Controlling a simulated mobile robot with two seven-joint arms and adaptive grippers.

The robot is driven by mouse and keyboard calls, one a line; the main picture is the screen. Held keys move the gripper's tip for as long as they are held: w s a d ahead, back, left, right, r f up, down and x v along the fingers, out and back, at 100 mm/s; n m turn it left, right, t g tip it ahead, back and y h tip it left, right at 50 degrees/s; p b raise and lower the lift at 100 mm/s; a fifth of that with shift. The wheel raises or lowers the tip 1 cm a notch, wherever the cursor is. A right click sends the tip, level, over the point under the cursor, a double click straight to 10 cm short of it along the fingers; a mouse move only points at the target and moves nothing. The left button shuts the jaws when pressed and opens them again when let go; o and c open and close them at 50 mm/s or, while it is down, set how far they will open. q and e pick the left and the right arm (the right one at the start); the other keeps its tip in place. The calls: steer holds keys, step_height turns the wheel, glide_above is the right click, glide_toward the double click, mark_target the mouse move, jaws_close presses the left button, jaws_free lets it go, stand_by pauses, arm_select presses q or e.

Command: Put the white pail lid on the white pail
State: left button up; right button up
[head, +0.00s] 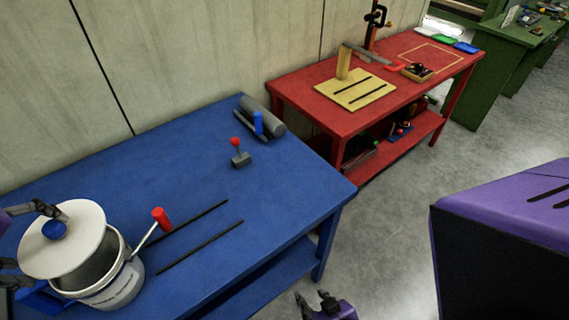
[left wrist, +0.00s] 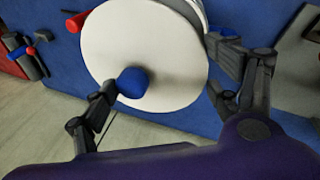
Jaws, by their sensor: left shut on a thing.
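The white pail lid (head: 84,222) is a round disc with a blue knob (head: 54,230). The lid is held tilted above the left and back part of the white pail (head: 117,289). The pail stands on the blue table, its opening partly uncovered at the right. Whether lid and pail touch is unclear. The pail's bail with a red grip (head: 160,218) leans to the right. My right gripper (head: 315,299) is open and empty beyond the table's front edge.
The blue table (head: 190,200) holds a small grey block with a red knob (head: 240,155), grey cylinders (head: 264,116) and two black strips (head: 200,246). The table between is clear. A red bench (head: 340,115) with tools stands behind, right.

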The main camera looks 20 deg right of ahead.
mark_target(44, 253)
arm_select(q)
steer(key=shift+s+a, duration=0.2)
steer(key=shift+w+d, duration=0.1)
steer(key=shift+d, duration=0.15)
steer(key=shift+a+f, duration=0.1)
steer(key=shift+f, duration=3.05)
arm_select(e)
steer(key=shift+d+f, duration=0.1)
steer(key=shift+d, duration=0.2)
arm_select(q)
steer(key=shift+f, duration=0.55)
arm_select(e)
steer(key=shift+w+a+r, duration=0.1)
steer(key=shift+w+r, duration=0.1)
arm_select(q)
steer(key=o, duration=1.2)
